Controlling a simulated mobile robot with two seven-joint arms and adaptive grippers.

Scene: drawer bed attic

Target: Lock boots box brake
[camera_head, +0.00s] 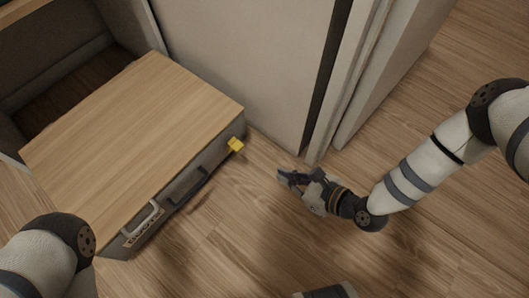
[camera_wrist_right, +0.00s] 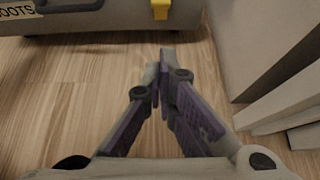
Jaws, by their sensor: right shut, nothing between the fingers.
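The boots box (camera_head: 140,135) is a low drawer box with a wooden top and grey front, standing at the left in the head view. Its front carries a label, readable as "BOOTS" in the right wrist view (camera_wrist_right: 18,11), and a handle (camera_head: 141,227). The yellow brake (camera_head: 235,145) sits at the right end of its front; it also shows at the top of the right wrist view (camera_wrist_right: 160,9). My right gripper (camera_head: 281,175) is shut and empty, to the right of the brake and apart from it.
A pale cabinet panel (camera_head: 240,60) stands behind the box, with white panel edges (camera_head: 350,80) to the right. A dark recess (camera_head: 65,95) lies behind the box at the left. The wooden floor (camera_head: 235,225) in front is mostly clear.

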